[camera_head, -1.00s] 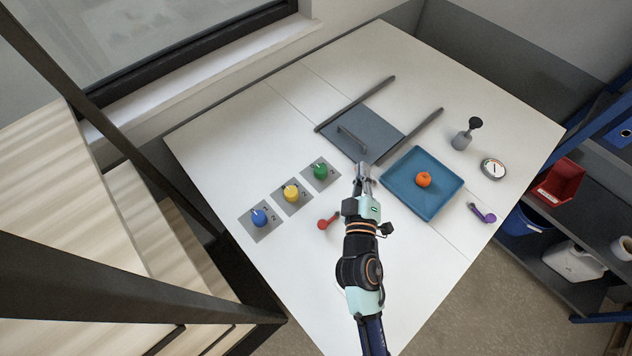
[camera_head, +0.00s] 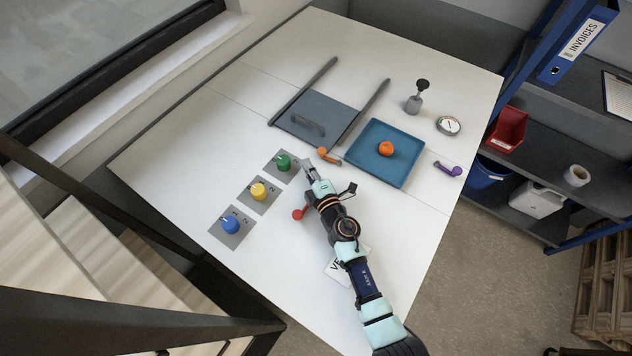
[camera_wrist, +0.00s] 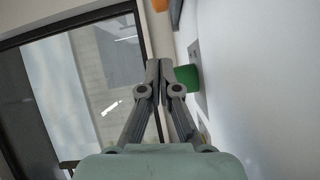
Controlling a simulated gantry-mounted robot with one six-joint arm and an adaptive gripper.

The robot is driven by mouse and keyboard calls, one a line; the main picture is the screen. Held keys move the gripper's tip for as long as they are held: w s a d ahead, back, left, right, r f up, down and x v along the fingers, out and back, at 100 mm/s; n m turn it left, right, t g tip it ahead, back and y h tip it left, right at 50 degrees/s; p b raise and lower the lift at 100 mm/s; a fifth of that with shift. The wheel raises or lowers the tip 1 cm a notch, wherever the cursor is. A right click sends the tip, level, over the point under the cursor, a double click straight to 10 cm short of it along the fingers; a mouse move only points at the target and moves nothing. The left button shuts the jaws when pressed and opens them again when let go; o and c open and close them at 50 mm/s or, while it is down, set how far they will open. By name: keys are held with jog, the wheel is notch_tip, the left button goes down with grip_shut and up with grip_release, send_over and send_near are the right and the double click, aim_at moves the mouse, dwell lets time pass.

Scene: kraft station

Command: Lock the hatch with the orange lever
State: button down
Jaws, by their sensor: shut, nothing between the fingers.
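The hatch (camera_head: 328,109) is a dark grey panel with a bar handle, lying between two dark rails. The orange lever (camera_head: 328,156) lies just off the hatch's front edge, its arm pointing toward the lower right. An orange piece (camera_wrist: 175,13), likely the lever, is cut off at the top there.

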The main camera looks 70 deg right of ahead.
jog(key=shift+s+d+f, duration=0.1)
jog(key=shift+s+d, duration=0.15)
jog(key=shift+d, duration=0.35)
jog(key=shift+s+d+f, duration=0.15)
jog(key=shift+s+d, duration=0.15)
jog(key=shift+d, duration=0.3)
jog(key=shift+s+d+f, duration=0.1)
jog(key=shift+s+d, duration=0.15)
jog(key=shift+d, duration=0.35)
jog(key=shift+w+d, duration=0.1)
jog(key=shift+d, duration=0.75)
